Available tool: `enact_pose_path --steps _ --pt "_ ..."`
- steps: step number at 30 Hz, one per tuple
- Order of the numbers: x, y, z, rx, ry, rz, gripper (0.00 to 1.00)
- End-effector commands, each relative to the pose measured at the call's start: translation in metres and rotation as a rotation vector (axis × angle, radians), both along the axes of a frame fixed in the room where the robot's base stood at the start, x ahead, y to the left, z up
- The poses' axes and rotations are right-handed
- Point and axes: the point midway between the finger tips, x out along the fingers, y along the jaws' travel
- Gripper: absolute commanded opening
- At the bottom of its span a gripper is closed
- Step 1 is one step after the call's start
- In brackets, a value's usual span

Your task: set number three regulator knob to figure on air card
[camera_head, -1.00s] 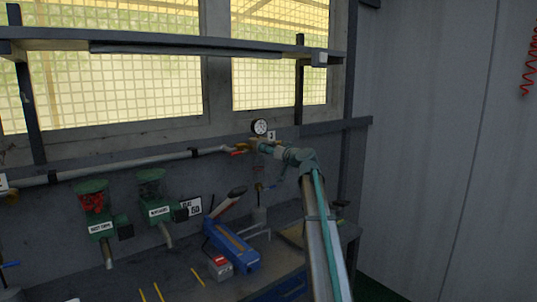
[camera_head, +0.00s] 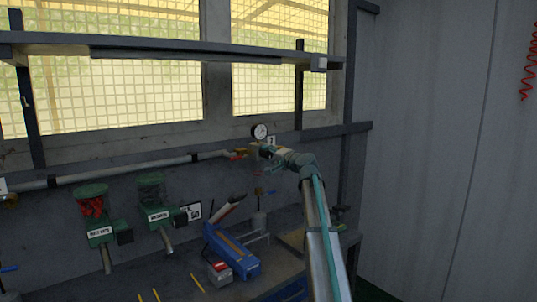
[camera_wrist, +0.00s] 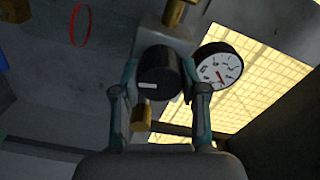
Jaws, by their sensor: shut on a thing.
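The black regulator knob (camera_wrist: 157,75) shows in the wrist view, with a white mark on its lower front face. My gripper (camera_wrist: 159,88) has one teal finger on each side of it and is shut on it. In the head view my gripper (camera_head: 269,151) is at the regulator below the number 3 tag (camera_head: 271,140). The round white pressure gauge (camera_head: 260,131) sits just above; its red needle shows in the wrist view (camera_wrist: 219,66), but its figures are too small to read.
A grey pipe (camera_head: 130,169) runs along the wall to the regulator. Below are two green-topped units (camera_head: 94,202) (camera_head: 153,195) and a blue tool (camera_head: 232,251) on the bench. A shelf (camera_head: 180,52) crosses above.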

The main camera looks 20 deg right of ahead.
Motion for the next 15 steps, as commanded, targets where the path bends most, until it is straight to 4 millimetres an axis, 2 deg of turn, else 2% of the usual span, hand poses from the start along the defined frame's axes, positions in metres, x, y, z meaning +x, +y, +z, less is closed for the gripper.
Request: enact_pose_path --steps 6,15 --pt "0.0001 0.0 0.0006 0.118 0.03 0.0 0.08" --pt "0.0003 -0.0001 -0.0002 0.187 0.047 0.0 0.08"
